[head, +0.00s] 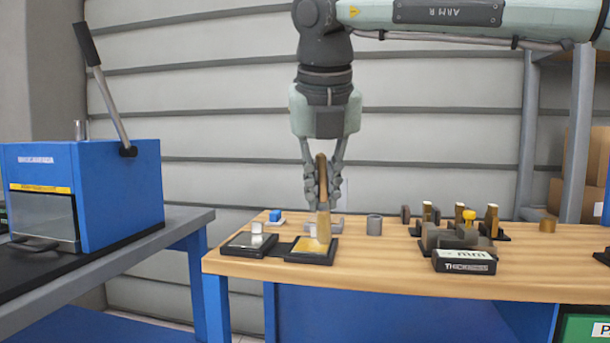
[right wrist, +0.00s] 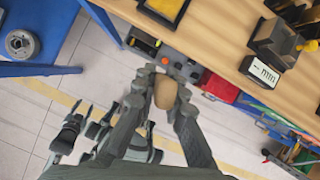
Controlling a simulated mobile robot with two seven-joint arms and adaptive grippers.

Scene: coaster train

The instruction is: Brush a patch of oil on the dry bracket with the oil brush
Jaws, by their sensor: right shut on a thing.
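My right gripper (head: 323,186) is shut on the oil brush (head: 322,200), whose brown handle points up between the fingers. The handle end also shows between the fingers in the right wrist view (right wrist: 165,92). The brush hangs upright, its lower end in front of or over a black tray with a yellow surface (head: 313,252); I cannot tell whether it touches. A second black tray (head: 248,246) with a small pale piece stands to its left. Small grey metal parts (head: 337,225) lie behind the brush, partly hidden; I cannot tell which is the dry bracket.
A wooden bench (head: 390,270) carries a grey cylinder (head: 374,224), a dark fixture with upright pieces (head: 460,235), a box marked "THICKNESS" (head: 464,261) and a brass cylinder (head: 548,224). A blue lever press (head: 110,190) stands on the left table. The bench's front middle is clear.

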